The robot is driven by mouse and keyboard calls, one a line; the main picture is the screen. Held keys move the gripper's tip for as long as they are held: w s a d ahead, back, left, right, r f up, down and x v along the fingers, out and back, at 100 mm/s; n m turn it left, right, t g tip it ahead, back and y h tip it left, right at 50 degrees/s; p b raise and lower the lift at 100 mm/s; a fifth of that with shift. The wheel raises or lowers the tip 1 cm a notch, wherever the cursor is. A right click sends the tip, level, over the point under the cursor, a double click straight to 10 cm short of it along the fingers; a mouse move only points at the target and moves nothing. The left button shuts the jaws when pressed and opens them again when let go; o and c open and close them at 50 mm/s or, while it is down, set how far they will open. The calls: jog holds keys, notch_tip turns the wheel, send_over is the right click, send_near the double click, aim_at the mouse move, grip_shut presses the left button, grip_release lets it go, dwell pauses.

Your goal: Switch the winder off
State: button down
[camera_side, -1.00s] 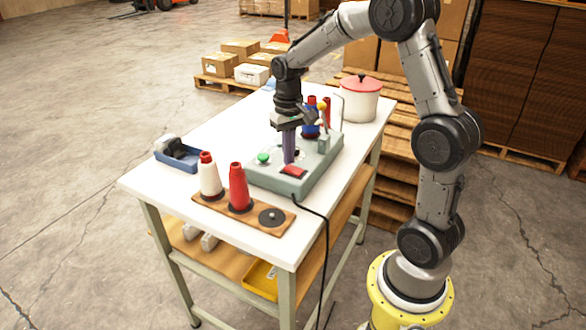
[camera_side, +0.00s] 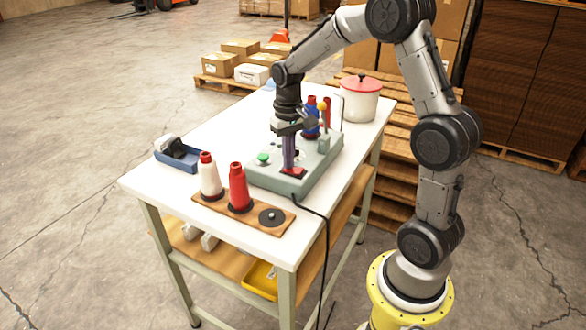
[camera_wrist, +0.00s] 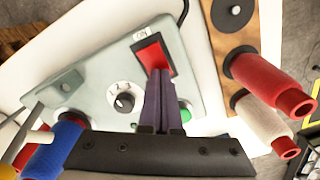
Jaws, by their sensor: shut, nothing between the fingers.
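The winder (camera_side: 318,165) is a grey-green box on the white table, with a black cable at its front. Its red rocker switch (camera_wrist: 152,56) sits in a black frame marked "ON" in the wrist view; the side view shows it as a red patch (camera_side: 293,172). My gripper (camera_wrist: 160,73) is shut and empty, its purple fingers pointing down. The fingertips (camera_side: 289,167) are at the switch and overlap its lower part in the wrist view; I cannot tell whether they touch it. A round dial (camera_wrist: 123,98) and a green button (camera_wrist: 185,112) are beside the fingers.
A wooden board (camera_side: 262,222) holds a white cone (camera_side: 209,178), a red cone (camera_side: 238,190) and an empty black disc. A blue tray (camera_side: 178,158) lies at left. Blue (camera_side: 311,122) and red spools stand behind my gripper. A red-lidded pot (camera_side: 360,100) is at the back.

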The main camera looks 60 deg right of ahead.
notch_tip(320, 180, up, 7)
dwell(0.9)
jog(key=s+a+r+n+t, duration=0.3)
jog(key=s+a+r+t, duration=0.1)
jog(key=s+a+r, duration=0.6)
jog(key=s+a+f+n+t, duration=0.1)
jog(key=s+a+f, duration=0.3)
jog(key=s, duration=0.5)
notch_tip(320, 180, down, 2)
jog(key=shift+s+n+t, duration=0.3)
jog(key=shift+s+n, duration=0.05)
jog(key=shift+n, duration=0.55)
jog(key=shift+a, duration=0.1)
